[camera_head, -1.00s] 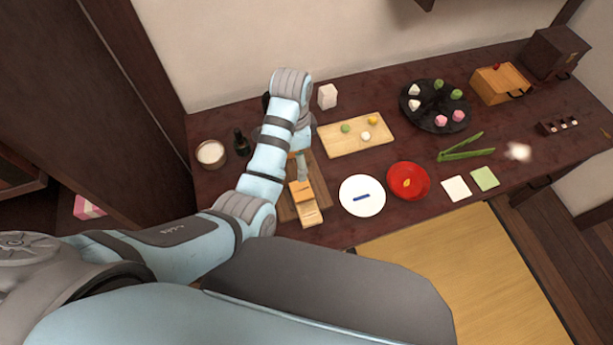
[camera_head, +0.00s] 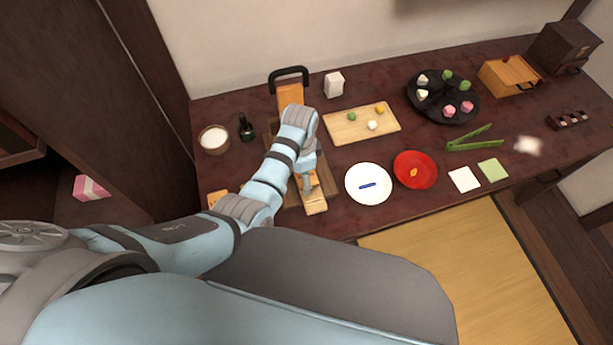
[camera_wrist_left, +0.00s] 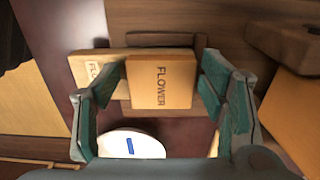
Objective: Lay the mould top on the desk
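The mould top, a wooden block marked FLOWER (camera_wrist_left: 160,82), lies between the two fingers of my left gripper (camera_wrist_left: 163,80) in the left wrist view. The fingers are parted on either side of it, with a narrow gap at the right finger. Under and beside it shows a paler piece (camera_wrist_left: 92,56) with partly hidden lettering. In the head view my left gripper (camera_head: 307,182) points down at the mould, whose pale near end (camera_head: 316,206) shows on a dark wooden board (camera_head: 328,183) on the desk (camera_head: 225,172). My right gripper is not in view.
A white plate (camera_head: 385,194) with a blue stick and a red plate (camera_head: 415,158) stand to the right. Behind are a pale board (camera_head: 345,132) with sweets and a black-handled wooden object (camera_head: 290,95). A small wooden piece (camera_head: 215,196) shows left of my arm.

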